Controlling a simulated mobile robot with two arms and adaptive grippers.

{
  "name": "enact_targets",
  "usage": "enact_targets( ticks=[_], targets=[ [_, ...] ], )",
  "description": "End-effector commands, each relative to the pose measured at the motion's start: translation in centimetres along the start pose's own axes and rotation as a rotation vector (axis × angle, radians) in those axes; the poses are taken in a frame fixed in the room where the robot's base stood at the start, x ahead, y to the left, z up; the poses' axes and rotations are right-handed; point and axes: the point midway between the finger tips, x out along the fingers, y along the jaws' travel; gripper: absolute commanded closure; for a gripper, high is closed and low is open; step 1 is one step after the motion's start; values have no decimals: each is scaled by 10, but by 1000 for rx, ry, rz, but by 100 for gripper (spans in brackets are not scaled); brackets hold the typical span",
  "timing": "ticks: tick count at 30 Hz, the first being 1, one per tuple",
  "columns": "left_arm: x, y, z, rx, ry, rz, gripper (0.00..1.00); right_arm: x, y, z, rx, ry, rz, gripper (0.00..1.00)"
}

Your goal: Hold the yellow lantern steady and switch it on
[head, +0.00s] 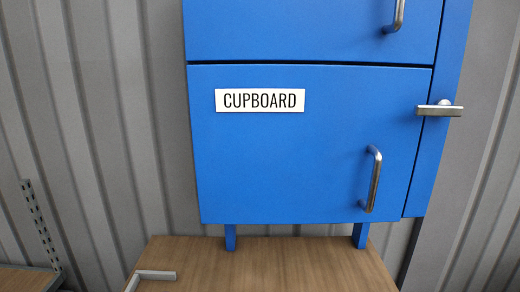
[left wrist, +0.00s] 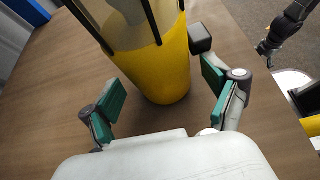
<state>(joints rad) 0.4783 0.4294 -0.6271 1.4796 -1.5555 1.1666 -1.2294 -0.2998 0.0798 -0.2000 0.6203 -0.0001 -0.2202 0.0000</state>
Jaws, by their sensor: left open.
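The yellow lantern (left wrist: 165,75) stands on a wooden surface in the left wrist view, with dark bars and a pale part above its yellow base. My left gripper (left wrist: 162,82) is open, with a teal-padded finger on each side of the lantern's base. A gap shows at the left finger; I cannot tell whether the right finger touches. A dark arm end, seemingly my right gripper (left wrist: 268,46), is small at the upper right, apart from the lantern. The head view shows neither lantern nor grippers.
The head view shows a blue cupboard (head: 290,160) labelled CUPBOARD, its door shut, above a wooden top (head: 260,265). A pale grey bar (head: 155,274) lies at that top's left. In the left wrist view, the wooden surface (left wrist: 60,80) is bare left of the lantern and ends at the right.

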Motion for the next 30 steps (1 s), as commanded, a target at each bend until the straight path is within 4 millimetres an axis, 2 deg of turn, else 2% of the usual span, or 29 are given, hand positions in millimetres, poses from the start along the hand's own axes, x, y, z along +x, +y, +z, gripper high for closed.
enact_targets(
  ticks=[1,6,16,17,24,30],
  targets=[
    [7,0,-3,2,-1,0,13,7,0,1,0,0,0,2],
    [17,0,-2,0,1,0,13,12,0,2,0,-1,0,2],
    [18,0,0,0,0,1,13,12,0,2,0,-1,0,2],
    [18,0,0,-1,0,1,15,12,0,2,0,-1,0,2],
    [18,0,0,-1,-1,1,55,12,0,2,0,-1,0,2],
    [18,0,0,0,-1,1,57,12,0,2,0,-1,0,2]
  ],
)
